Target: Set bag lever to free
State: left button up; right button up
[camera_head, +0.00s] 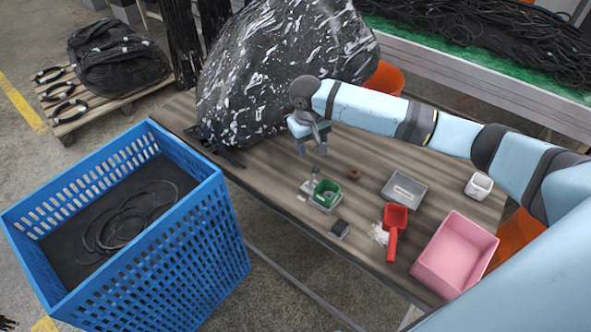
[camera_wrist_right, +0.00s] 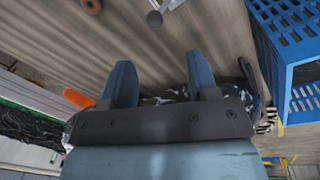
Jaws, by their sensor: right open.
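A big black bag with white marks (camera_head: 290,65) stands on the far left part of the wooden table. A small grey device with an upright lever (camera_head: 313,183) and a green cup (camera_head: 327,193) is on the table in front of it. I cannot tell which part is the bag lever. My right gripper (camera_head: 312,149) is open and empty, above the table beside the bag and behind the device. My left gripper is not in view.
A brown ring (camera_head: 354,174), a grey tray (camera_head: 405,190), a red scoop (camera_head: 394,219), a black block (camera_head: 340,228), a white cup (camera_head: 479,186) and a pink bin (camera_head: 455,253) are on the table. A blue crate (camera_head: 170,240) stands at the left.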

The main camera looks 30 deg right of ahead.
aim_at(316, 166)
jog(key=f, duration=0.4)
jog(key=d+f, duration=0.1)
jog(key=f, duration=0.3)
jog(key=d+f, duration=0.1)
jog(key=f, duration=0.3)
jog(key=shift+w+d+f+b, duration=0.25)
jog(key=shift+f+b, duration=0.1)
jog(key=shift+f, duration=0.05)
jog(key=shift+c, duration=0.2)
grip_shut()
jog(key=shift+d, duration=0.1)
